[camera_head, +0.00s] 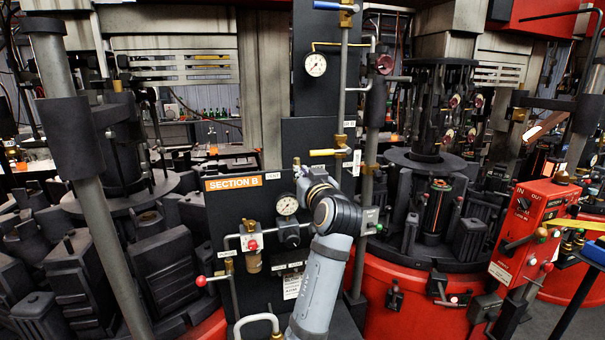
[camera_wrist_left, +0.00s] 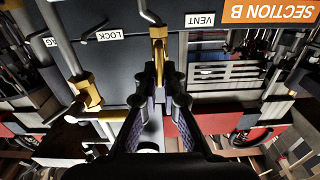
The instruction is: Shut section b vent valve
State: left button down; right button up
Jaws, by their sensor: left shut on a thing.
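The SECTION B panel (camera_head: 226,222) is black with an orange label (camera_head: 233,182). It also shows upside down in the left wrist view, with a VENT label (camera_wrist_left: 200,20). Beside that label is the brass vent valve (camera_wrist_left: 158,33), and a narrow part of it runs down between my fingers. My left gripper (camera_wrist_left: 160,76) is shut on this valve's handle. In the head view my left gripper (camera_head: 301,170) is at the panel's upper right, just right of the VENT label, and mostly hides the valve. The handle's exact angle is hard to tell. My right gripper is not in view.
A yellow-handled valve (camera_head: 328,152) is on the pipe just above and right of my gripper. A gauge (camera_head: 287,205) and a red-knobbed regulator (camera_head: 252,244) are below it. A red control box (camera_head: 530,222) stands at right.

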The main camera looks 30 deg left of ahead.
pick_arm(q)
jog(key=shift+w+d+f+m+p, duration=0.2)
jog(key=shift+f+m+p, duration=0.15)
jog(key=shift+m+p, duration=2.25)
jog(key=shift+w+d+f+m+p, duration=0.25)
jog(key=shift+m+p, duration=1.5)
jog(key=shift+m, duration=1.7)
jog(key=shift+w+d+f+m+p, duration=0.2)
jog(key=shift+f+m+p, duration=0.2)
jog(key=shift+m+p, duration=2.2)
jog(key=shift+f+m+b, duration=0.1)
jog(key=shift+m+b, duration=0.3)
jog(key=shift+m, duration=0.25)
jog(key=c, duration=1.5)
grip_release()
jog(key=shift+a, duration=0.2)
jog(key=shift+d, duration=0.1)
